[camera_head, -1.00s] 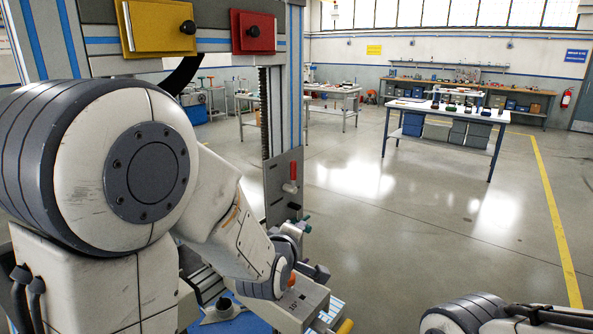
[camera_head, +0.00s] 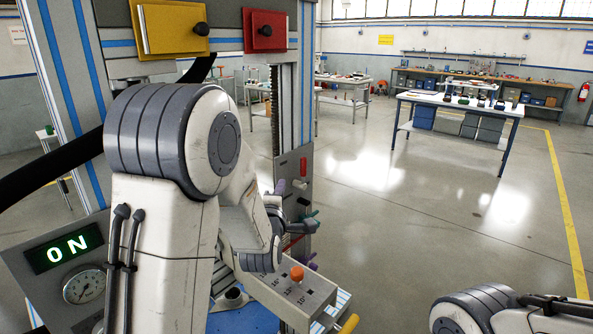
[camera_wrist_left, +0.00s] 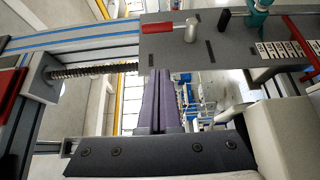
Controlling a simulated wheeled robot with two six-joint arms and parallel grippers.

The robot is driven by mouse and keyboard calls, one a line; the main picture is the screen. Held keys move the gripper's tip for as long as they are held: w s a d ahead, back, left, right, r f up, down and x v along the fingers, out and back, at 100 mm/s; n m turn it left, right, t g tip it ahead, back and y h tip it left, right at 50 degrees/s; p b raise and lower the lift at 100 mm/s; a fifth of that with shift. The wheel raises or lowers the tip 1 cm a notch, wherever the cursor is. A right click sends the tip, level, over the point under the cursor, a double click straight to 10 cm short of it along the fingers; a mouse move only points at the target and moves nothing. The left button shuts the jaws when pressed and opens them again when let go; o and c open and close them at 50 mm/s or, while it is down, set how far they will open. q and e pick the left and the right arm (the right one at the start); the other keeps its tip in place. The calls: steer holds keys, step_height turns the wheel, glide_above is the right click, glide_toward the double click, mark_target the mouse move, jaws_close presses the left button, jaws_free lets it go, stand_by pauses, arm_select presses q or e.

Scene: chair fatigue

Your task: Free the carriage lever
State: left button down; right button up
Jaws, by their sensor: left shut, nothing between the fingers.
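The grey carriage plate (camera_head: 292,205) on the machine's upright carries a lever with a red handle (camera_head: 303,165). In the left wrist view the red lever (camera_wrist_left: 165,28) lies along the plate with a pale round pivot at its right end, beside a black knob (camera_wrist_left: 224,20). My left gripper (camera_head: 281,187) is beside the plate, partly hidden by my own wrist. Its purple fingers (camera_wrist_left: 160,85) are shut and empty, with tips close to the plate edge, short of the lever. Contact cannot be told. My right gripper is out of view; only its arm shows lower right.
A grey box with an orange knob (camera_head: 297,272) and a yellow handle (camera_head: 348,323) sit low in front. Open floor lies right, before a worktable (camera_head: 460,103).

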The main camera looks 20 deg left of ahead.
mark_target(303, 172)
arm_select(q)
steer(key=w+p, duration=0.1)
steer(key=w, duration=0.2)
steer(key=w+p, duration=0.1)
steer(key=w, duration=0.2)
steer(key=w+p, duration=0.2)
steer(key=w, duration=0.1)
steer(key=shift+w+d, duration=0.15)
steer(key=shift+d, duration=0.2)
steer(key=shift+a, duration=0.1)
